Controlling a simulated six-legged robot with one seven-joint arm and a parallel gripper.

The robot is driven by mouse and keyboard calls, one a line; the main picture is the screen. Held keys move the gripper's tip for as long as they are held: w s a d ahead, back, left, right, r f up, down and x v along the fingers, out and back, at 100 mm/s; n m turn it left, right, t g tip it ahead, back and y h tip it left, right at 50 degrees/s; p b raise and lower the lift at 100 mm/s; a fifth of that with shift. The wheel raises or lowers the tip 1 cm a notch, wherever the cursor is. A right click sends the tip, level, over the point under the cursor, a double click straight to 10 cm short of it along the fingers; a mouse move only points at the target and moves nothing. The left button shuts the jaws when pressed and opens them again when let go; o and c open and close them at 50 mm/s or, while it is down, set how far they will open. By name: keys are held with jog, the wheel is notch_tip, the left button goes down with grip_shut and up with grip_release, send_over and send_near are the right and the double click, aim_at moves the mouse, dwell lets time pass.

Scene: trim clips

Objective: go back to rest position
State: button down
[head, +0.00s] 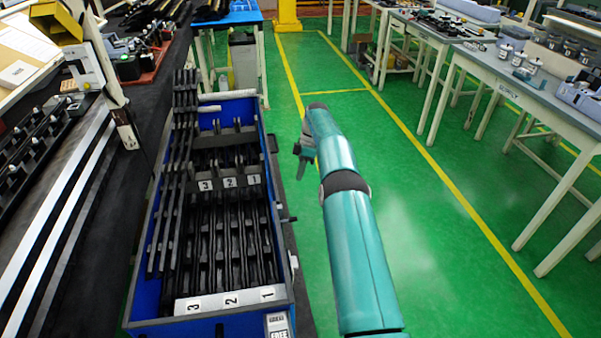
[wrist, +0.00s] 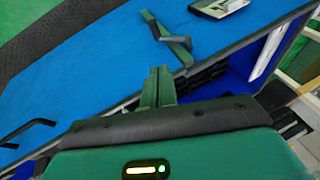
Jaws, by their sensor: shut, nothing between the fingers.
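My teal arm reaches forward over the green floor in the head view, to the right of the blue crate (head: 160,325). My gripper (head: 302,158) hangs beside the far part of the arm, small and dark, apart from the crate. In the wrist view my gripper's two green fingers (wrist: 158,82) are together, with nothing visible between them. Behind them is a blue surface (wrist: 85,75) with a dark angled strip (wrist: 170,38) on it.
The crate holds rows of black trim strips (head: 225,240) with numbered labels. A dark bench (head: 110,210) with metal rails stands at left. White-legged tables (head: 545,105) stand at right. The green floor (head: 440,260) between is clear. A blue-topped table (head: 232,18) stands ahead.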

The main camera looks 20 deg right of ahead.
jog(key=s+a+r+m+t+h, duration=0.1)
jog(key=a+r, duration=0.2)
jog(key=r, duration=0.5)
jog(key=s+a+r+m+h, duration=0.1)
jog(key=a+r+m, duration=0.15)
jog(key=r, duration=0.55)
jog(key=s+a+r+m+t+h, duration=0.1)
jog(key=s+a+r+m, duration=0.15)
jog(key=s+r, duration=0.35)
jog(key=s+a+r+m+t, duration=0.1)
jog(key=s+a+r, duration=0.3)
jog(key=s+r, duration=0.25)
jog(key=s+a+r+m+t+h, duration=0.1)
jog(key=s+a+r+m, duration=0.1)
jog(key=s, duration=0.6)
jog(key=s+a+r+m+t, duration=0.1)
jog(key=s+t, duration=0.1)
jog(key=s, duration=0.5)
jog(key=s+f+m+t, duration=0.1)
jog(key=s+f+m, duration=0.1)
jog(key=s, duration=0.5)
jog(key=s+a+f+m, duration=0.1)
jog(key=s+f, duration=0.2)
jog(key=s, duration=0.3)
jog(key=shift+s+a+f+m+t, duration=0.2)
jog(key=shift+s+a+m+t, duration=0.05)
jog(key=shift+s+m+t, duration=0.15)
jog(key=shift+d, duration=0.1)
